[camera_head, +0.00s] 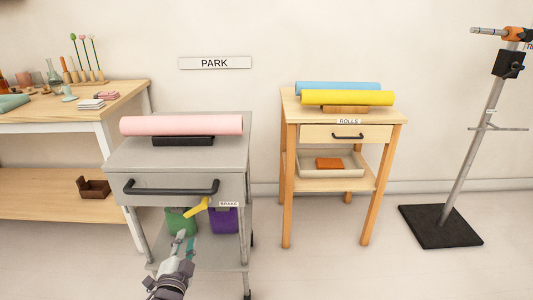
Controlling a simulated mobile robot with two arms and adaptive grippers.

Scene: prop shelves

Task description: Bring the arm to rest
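My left gripper (184,243) reaches up from the bottom of the view, in front of the grey cart (120,155). Its two fingers look apart, with nothing seen between them. A yellow lever (195,211) is just above the fingertips, under the cart's drawer; I cannot tell whether they touch. A label reading BRAKE (229,204) is to the lever's right. My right gripper is not in view.
A pink roll (182,125) lies in a dark cradle on the cart. Green (179,222) and purple (224,220) containers stand on its lower shelf. A wooden stand (300,133) with rolls is to the right, then a metal pole on a black base (440,226). A workbench (120,105) is left.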

